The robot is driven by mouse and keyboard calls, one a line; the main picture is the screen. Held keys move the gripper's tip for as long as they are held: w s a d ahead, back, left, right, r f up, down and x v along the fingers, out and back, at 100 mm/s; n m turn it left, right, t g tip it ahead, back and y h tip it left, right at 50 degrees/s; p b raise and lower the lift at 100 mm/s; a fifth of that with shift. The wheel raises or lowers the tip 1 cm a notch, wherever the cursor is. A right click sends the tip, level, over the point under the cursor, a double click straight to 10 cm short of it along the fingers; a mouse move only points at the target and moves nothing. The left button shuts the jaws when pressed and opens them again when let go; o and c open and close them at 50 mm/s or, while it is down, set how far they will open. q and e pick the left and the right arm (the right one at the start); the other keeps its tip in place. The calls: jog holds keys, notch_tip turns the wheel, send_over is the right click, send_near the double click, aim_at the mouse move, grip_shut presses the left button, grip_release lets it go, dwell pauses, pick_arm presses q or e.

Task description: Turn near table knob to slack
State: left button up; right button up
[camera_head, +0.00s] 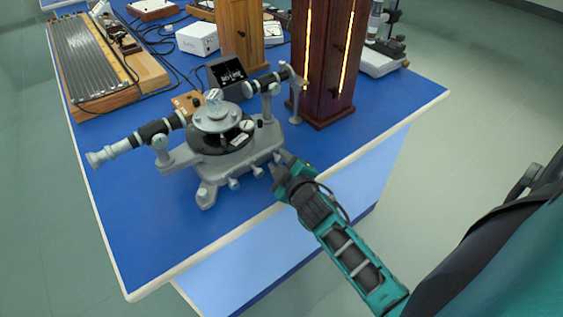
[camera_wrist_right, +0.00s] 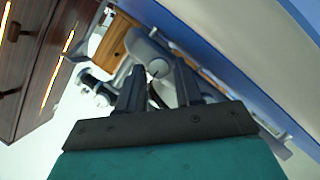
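The grey spectrometer (camera_head: 215,150) stands on the blue bench top, with its round table (camera_head: 217,117) above a dark drum. Several small grey knobs stick out along the near side of its base, such as one knob (camera_head: 233,184). My right gripper (camera_head: 279,168) is at the right end of this row, close to the base. In the right wrist view, its two dark fingers (camera_wrist_right: 159,75) stand apart. A round grey knob end (camera_wrist_right: 157,68) shows between them, and contact cannot be made out. The right-end knob is partly hidden by the gripper in the head view. My left gripper is not in view.
A dark wooden cabinet (camera_head: 323,65) with glowing slits stands behind the spectrometer at right. The telescope tube (camera_head: 135,142) reaches out left. A small black box (camera_head: 227,77) is behind. The bench's white front edge (camera_head: 230,238) runs below my right arm.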

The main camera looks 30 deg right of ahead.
jog(key=shift+o, duration=1.2)
jog(key=shift+s, duration=0.1)
jog(key=v, duration=1.2)
jog(key=shift+s, duration=0.35)
jog(key=s+a+f+m+g+y, duration=0.3)
jog(key=s+a+f+m+y, duration=0.1)
jog(key=a+f, duration=0.5)
jog(key=shift+s+f+m+g+y, duration=0.3)
jog(key=shift+s+f+g+y, duration=0.1)
jog(key=shift+f+y, duration=0.4)
jog(key=shift+c, duration=0.5)
